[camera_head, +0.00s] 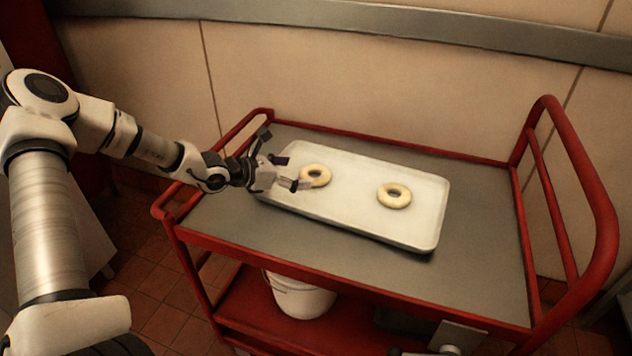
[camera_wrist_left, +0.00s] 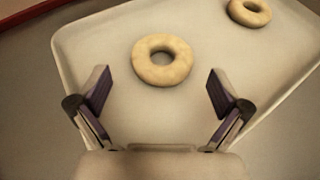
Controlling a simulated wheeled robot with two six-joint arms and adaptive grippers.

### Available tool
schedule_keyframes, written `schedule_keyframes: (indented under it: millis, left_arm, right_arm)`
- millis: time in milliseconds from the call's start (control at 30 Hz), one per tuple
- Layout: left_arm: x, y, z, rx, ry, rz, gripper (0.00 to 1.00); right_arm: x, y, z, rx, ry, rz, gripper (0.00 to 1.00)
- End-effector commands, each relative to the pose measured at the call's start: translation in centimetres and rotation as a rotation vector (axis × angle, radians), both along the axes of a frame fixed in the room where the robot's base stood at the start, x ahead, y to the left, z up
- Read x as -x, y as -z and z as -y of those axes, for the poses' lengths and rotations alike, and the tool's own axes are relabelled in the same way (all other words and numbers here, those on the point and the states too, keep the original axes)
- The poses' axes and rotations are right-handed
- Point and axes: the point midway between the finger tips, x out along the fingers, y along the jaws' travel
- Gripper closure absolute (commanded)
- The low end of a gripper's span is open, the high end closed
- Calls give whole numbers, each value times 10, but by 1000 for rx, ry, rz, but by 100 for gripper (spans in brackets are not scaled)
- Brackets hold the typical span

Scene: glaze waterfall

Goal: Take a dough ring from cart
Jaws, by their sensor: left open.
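Two pale dough rings lie flat on a white tray (camera_head: 350,215) on top of the red cart (camera_head: 480,262). The left dough ring (camera_head: 316,182) is close to my left gripper (camera_head: 293,173); the other dough ring (camera_head: 394,203) lies further right. My left gripper is open and empty above the tray's left end. In the left wrist view, the nearer ring (camera_wrist_left: 162,67) sits just ahead of and between the open fingertips (camera_wrist_left: 158,88), apart from both. The farther ring (camera_wrist_left: 249,12) shows at the top right. My right gripper is not in view.
The cart has raised red rails (camera_head: 575,200) at its ends and a grey top with free room around the tray. A white bucket (camera_head: 300,296) stands on the lower shelf. A tiled wall (camera_head: 380,80) runs behind the cart.

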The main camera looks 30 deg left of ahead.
Motion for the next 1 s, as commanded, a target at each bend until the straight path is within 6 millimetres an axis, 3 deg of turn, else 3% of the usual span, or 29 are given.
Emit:
schedule_keyframes:
  millis: [333, 567, 600, 700, 1000]
  left_arm:
    - [-39, 23, 21, -5, 5, -3, 0]
    - [-43, 22, 23, 0, 3, -1, 0]
    - [-43, 22, 23, 0, 3, -1, 4]
    - [-43, 22, 23, -1, 3, -2, 39]
    - [-43, 22, 23, -1, 3, -3, 41]
  right_arm:
    - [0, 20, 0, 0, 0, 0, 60]
    - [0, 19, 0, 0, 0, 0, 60]
    - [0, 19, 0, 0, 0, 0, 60]
    - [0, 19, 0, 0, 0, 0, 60]
    - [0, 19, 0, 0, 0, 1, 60]
